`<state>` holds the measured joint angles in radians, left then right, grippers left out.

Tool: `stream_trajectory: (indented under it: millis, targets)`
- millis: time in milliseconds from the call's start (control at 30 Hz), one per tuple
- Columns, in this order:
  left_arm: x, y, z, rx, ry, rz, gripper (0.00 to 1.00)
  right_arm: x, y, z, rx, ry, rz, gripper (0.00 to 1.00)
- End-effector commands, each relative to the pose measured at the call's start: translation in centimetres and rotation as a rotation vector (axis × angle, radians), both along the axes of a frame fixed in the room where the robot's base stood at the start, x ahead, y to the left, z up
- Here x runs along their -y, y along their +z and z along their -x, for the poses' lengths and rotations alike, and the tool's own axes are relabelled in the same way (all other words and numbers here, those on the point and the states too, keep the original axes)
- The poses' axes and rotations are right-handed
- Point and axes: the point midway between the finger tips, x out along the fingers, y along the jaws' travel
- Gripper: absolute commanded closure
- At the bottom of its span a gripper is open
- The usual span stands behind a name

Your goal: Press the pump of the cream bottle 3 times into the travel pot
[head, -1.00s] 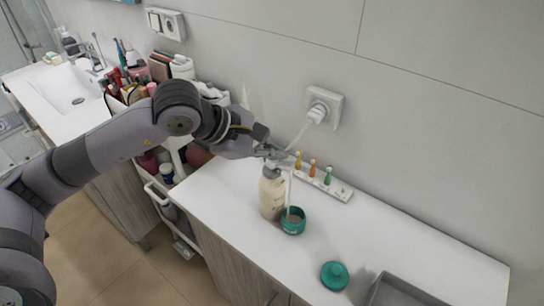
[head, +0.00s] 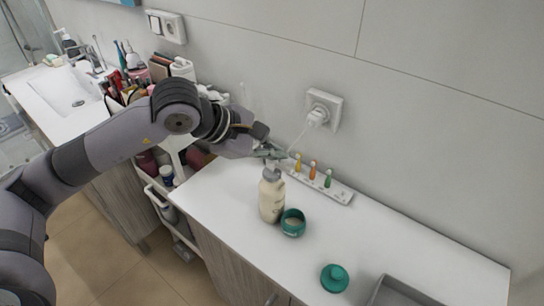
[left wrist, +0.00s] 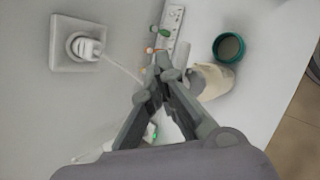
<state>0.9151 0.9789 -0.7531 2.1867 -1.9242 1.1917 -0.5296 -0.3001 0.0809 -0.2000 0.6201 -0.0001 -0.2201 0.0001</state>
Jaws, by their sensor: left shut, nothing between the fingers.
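The cream bottle (head: 271,200) stands upright on the white counter, pale with a grey collar. Its pump top is partly hidden by my left gripper (head: 278,154), which is shut and empty just above it. The left wrist view shows the shut fingers (left wrist: 158,82), with the bottle (left wrist: 215,80) partly behind them; I cannot tell whether they touch the pump. The open green travel pot (head: 293,231) stands right beside the bottle, with pale content inside. It also shows in the left wrist view (left wrist: 229,59). My right gripper is out of view.
A green lid (head: 334,278) lies toward the counter's front, near a grey tray (head: 402,293). A white strip (head: 335,191) with small coloured pieces stands behind the bottle. A plug and cord (head: 316,117) are on the wall. A loaded cart (head: 150,190) stands left.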

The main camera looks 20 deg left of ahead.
Motion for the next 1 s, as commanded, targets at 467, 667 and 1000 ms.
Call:
stream_trajectory:
  millis: [467,667,1000]
  targets:
    - [0.0,1.3,0.0,0.000,0.000,0.000,1.00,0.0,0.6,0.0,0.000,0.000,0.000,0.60]
    - [0.0,2.0,0.0,0.002,0.000,0.001,1.00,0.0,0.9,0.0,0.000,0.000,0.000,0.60]
    - [0.0,5.4,-0.1,0.003,0.000,0.002,1.00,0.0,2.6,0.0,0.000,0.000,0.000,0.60]
